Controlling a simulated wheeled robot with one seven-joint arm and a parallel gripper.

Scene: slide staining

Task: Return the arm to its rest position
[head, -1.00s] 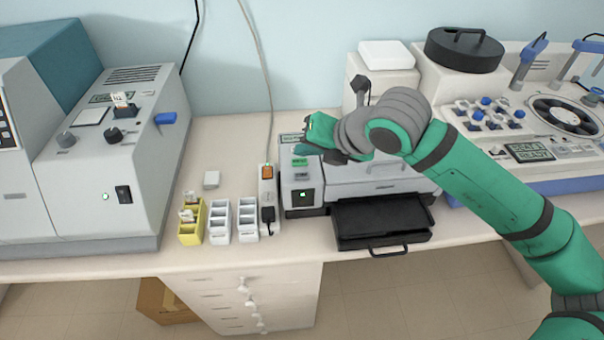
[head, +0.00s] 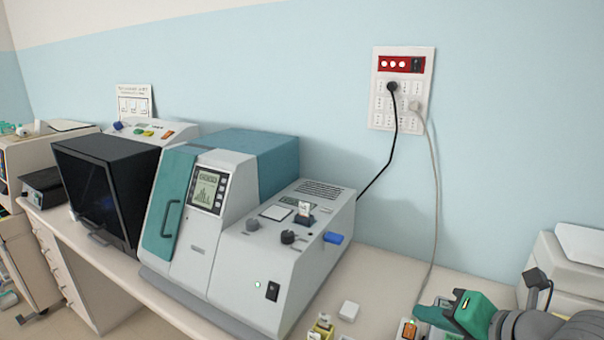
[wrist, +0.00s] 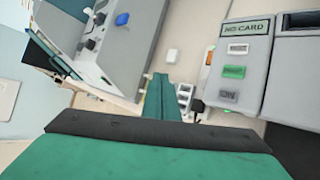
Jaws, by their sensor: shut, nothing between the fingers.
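My gripper (head: 428,316) is at the lower right of the head view, green with a dark grey wrist, above the bench. In the wrist view my gripper's fingers (wrist: 163,88) are together, with nothing held. The grey machine with the "NO CARD" display (wrist: 248,30) and coloured buttons is at the right of the wrist view. Most of my arm is outside the head view.
The grey-and-teal machine (head: 225,250) with a screen stands mid-bench, a black-fronted box (head: 105,190) to its left. A red-topped wall socket panel (head: 402,100) has cables hanging down. A small white block (head: 348,311) and yellow rack (head: 321,328) lie near my gripper.

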